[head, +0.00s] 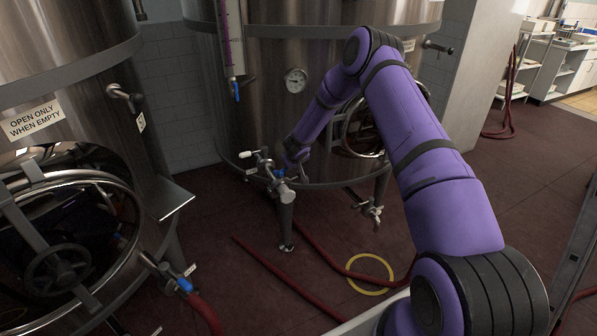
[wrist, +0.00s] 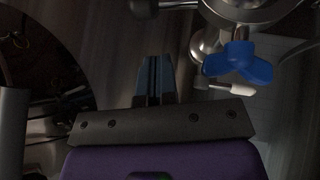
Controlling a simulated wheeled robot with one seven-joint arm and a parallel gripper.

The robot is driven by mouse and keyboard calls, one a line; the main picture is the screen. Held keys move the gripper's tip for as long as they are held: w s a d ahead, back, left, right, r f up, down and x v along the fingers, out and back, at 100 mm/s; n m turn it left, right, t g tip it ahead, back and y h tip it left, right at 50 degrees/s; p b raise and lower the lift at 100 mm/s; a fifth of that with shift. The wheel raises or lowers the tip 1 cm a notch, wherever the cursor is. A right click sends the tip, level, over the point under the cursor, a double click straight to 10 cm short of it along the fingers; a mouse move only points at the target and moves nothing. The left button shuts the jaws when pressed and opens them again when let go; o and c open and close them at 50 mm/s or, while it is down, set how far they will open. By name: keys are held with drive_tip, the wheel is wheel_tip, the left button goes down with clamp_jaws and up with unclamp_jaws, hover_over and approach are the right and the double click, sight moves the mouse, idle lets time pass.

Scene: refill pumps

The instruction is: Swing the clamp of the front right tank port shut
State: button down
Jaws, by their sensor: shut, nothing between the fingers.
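My purple arm reaches to a steel port with a valve (head: 284,190) low on the front of the large tank in the head view. My gripper is largely hidden there behind my wrist. In the wrist view, the fingers of my gripper (wrist: 155,80) are together and empty. A blue wing nut (wrist: 238,64) shows up and to the right of the fingertips, apart from them. Above it is the round steel port fitting (wrist: 243,10), cut off by the frame edge. I cannot tell how far open the clamp is.
Another valve outlet (head: 373,211) hangs farther right under the tank (head: 260,100). A second tank with a round hatch (head: 60,262) stands at the left, with a hose joined at its blue-nutted port (head: 184,284). Red hoses (head: 290,272) and a yellow ring (head: 352,284) lie on the floor.

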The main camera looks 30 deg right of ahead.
drive_tip(key=s+a+r+g+h, duration=0.1)
drive_tip(key=s+r, duration=0.7)
drive_tip(key=r, duration=0.5)
drive_tip(key=s+r+m+h, duration=0.1)
drive_tip(key=s+r+h, duration=0.1)
drive_tip(key=s+r, duration=0.8)
drive_tip(key=s+a+r+g+h, duration=0.1)
drive_tip(key=s+r, duration=0.4)
drive_tip(key=r, duration=1)
drive_tip(key=s+a+r+y, duration=0.2)
drive_tip(key=s+a, duration=0.1)
drive_tip(key=s, duration=0.7)
drive_tip(key=s+a+r+y, duration=0.2)
drive_tip(key=s+a+r, duration=0.1)
drive_tip(key=s, duration=0.8)
drive_tip(key=s+a+r+y, duration=0.2)
drive_tip(key=s+a+r, duration=0.1)
drive_tip(key=s, duration=0.8)
drive_tip(key=shift+s+a+r+y, duration=0.15)
drive_tip(key=shift+a+r+y, duration=0.05)
drive_tip(key=shift+y, duration=0.1)
drive_tip(key=c, duration=1.8)
unclamp_jaws()
